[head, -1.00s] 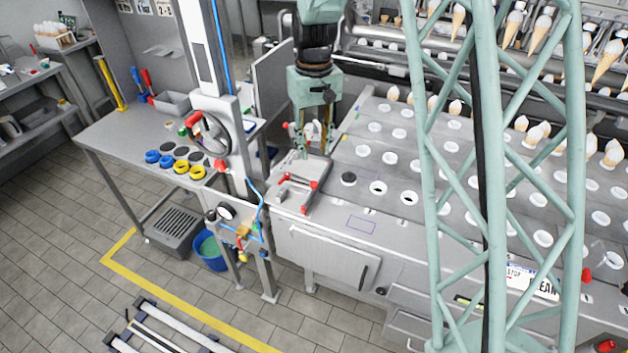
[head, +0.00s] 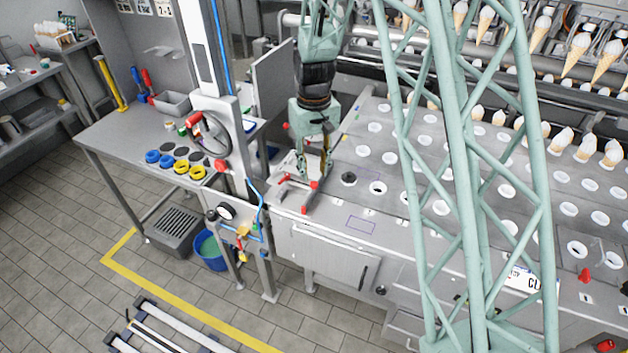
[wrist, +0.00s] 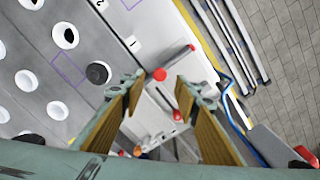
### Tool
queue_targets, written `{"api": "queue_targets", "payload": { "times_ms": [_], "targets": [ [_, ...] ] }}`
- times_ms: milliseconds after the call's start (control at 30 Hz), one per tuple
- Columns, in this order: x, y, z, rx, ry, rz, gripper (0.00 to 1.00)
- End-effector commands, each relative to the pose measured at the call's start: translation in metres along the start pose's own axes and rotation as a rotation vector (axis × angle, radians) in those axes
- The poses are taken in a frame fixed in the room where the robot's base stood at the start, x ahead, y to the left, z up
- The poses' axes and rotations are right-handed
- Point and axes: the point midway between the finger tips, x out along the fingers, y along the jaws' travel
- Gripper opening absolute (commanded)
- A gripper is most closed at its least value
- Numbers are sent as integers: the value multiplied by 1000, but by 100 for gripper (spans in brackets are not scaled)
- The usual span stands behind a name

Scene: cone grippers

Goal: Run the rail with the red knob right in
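A small grey metal fixture with a rail (head: 297,184) sits at the left end of the machine top; a red knob (head: 315,185) is on it, with another red end (head: 304,210) nearer the front edge. In the wrist view the fixture (wrist: 150,118) lies between and beyond my fingers, with red knobs (wrist: 159,74) and (wrist: 177,116) showing. Which knob belongs to the rail I cannot tell. My gripper (head: 313,172) is open above the fixture, its yellowish finger pads wide apart and empty. I see no contact with the knob.
A perforated plate with white-ringed holes (head: 378,188) and a black disc (head: 348,178) lies right of the fixture. A grey post with a handwheel (head: 210,135) and a blue hose (head: 258,195) stand to the left. Cones (head: 560,140) fill the back.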

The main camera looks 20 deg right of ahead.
Motion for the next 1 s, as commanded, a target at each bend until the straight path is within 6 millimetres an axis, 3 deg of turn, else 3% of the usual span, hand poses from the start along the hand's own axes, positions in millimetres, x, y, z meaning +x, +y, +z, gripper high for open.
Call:
{"api": "queue_targets", "payload": {
  "times_ms": [500,1000],
  "targets": [
    [44,0,1,0,-2,0,29],
    [50,0,0,0,0,0,29]
  ]
}}
